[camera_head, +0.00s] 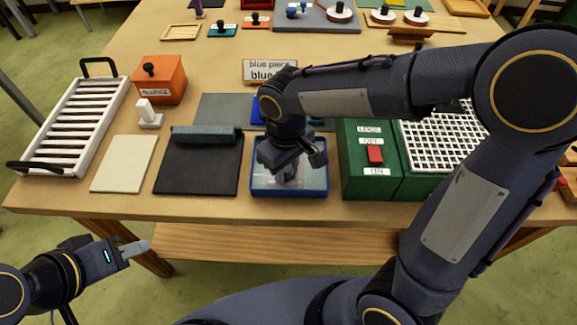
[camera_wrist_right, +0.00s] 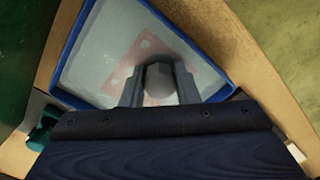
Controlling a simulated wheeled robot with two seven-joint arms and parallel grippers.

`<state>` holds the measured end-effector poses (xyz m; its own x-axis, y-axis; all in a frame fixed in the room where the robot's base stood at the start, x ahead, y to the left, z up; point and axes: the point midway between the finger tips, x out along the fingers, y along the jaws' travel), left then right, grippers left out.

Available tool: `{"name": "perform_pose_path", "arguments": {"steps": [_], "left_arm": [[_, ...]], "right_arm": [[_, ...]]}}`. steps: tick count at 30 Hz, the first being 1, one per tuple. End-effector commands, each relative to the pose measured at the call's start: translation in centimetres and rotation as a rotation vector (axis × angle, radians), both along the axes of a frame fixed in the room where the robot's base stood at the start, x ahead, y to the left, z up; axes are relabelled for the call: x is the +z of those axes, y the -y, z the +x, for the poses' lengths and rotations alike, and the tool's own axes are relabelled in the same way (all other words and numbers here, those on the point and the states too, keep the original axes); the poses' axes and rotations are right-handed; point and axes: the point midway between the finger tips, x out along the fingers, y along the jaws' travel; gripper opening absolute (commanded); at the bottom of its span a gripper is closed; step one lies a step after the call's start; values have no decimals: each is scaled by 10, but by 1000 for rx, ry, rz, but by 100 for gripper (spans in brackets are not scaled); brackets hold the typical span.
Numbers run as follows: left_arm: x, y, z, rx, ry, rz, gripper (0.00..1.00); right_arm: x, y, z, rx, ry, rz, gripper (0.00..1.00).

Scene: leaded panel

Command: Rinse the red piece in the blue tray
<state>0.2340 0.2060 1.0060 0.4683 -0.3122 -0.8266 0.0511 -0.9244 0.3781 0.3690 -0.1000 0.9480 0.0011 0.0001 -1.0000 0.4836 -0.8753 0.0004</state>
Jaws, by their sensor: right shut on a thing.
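The blue tray (camera_head: 290,192) stands near the table's front edge and holds a pale, cloudy liquid; its blue rim also shows in the wrist view (camera_wrist_right: 72,45). The red piece (camera_wrist_right: 147,43) shows as washed-out pink patches in the tray, seen through the liquid. My right gripper (camera_wrist_right: 158,88) reaches down into the tray, its two fingers closed on the piece's grey-looking rounded knob. In the head view my right gripper (camera_head: 285,176) hides most of the tray's inside. My left gripper (camera_head: 138,248) is off the table at lower left, holding nothing visible; its finger gap cannot be made out.
A dark mat (camera_head: 200,170) with a roller-like bar lies left of the tray, then a cream pad (camera_head: 122,165) and a white slatted rack (camera_head: 42,155). A green box with a red button (camera_head: 375,154) stands close on the right, beside a white grid (camera_head: 440,140). An orange box (camera_head: 165,82) stands behind.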

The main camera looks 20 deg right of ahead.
Motion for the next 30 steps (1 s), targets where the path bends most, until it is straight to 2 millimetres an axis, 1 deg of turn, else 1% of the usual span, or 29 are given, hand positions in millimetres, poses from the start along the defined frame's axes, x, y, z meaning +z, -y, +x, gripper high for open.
{"name": "perform_pose_path", "arguments": {"steps": [7,30], "left_arm": [[0,0,0,0,0,0,36],[1,0,0,0,0,0,36]], "right_arm": [[0,-1,0,1,1,0,8],[0,6,-2,1,1,0,8]]}}
